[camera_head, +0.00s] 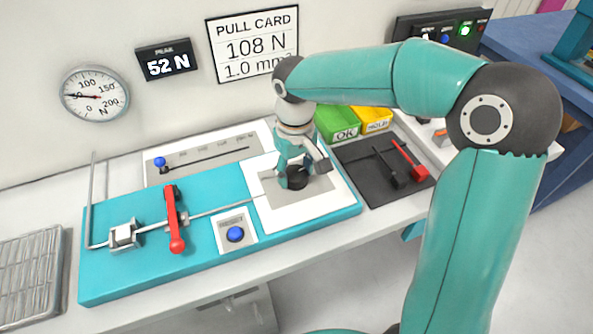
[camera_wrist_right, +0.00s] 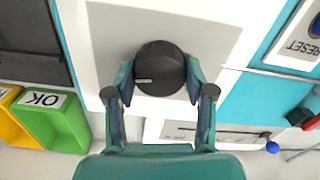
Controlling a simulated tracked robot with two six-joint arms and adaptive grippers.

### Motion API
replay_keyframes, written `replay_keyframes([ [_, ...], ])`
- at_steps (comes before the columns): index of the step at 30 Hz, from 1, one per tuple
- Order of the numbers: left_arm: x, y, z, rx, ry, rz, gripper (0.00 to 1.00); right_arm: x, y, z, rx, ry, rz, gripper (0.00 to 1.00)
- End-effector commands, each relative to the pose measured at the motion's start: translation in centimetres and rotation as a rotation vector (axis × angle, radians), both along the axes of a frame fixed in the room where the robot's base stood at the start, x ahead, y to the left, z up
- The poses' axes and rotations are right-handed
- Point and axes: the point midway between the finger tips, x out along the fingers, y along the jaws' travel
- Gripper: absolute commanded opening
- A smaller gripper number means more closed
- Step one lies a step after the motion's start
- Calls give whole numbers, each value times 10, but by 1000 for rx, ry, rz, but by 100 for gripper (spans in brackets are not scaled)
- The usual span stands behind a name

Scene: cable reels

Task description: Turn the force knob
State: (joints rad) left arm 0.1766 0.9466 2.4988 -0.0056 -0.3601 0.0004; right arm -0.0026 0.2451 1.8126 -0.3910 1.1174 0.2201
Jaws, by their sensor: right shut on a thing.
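The force knob (camera_head: 297,178) is a round black knob on a white and grey panel of the teal test rig. In the right wrist view the knob (camera_wrist_right: 160,66) has a short light mark near its left edge. My right gripper (camera_head: 296,172) reaches down over the knob from above. In the right wrist view its two fingers (camera_wrist_right: 160,84) sit on either side of the knob, shut on it. My left gripper is in neither view.
A red lever (camera_head: 174,218) and a blue reset button (camera_head: 235,234) are on the rig's left. A dial gauge (camera_head: 95,95), a peak display reading 52 N (camera_head: 163,61) and a pull card (camera_head: 254,45) hang behind. Green (camera_head: 337,125) and yellow (camera_head: 374,120) bins and a dark tool mat (camera_head: 360,170) lie right.

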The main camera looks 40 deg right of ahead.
Motion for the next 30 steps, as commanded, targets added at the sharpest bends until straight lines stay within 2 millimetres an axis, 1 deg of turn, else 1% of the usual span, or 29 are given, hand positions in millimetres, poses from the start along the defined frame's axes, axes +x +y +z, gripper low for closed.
replay_keyframes([
  [6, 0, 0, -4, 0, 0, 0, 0, 1, 0, 0, 1, -5, -178, 19],
  [15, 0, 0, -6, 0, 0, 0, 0, 1, 0, 1, 0, -5, -331, 19],
  [21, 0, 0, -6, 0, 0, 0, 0, 1, 0, 1, -1, -5, -368, 19],
  [30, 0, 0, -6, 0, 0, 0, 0, 1, -1, 1, -1, -6, -374, 19],
])
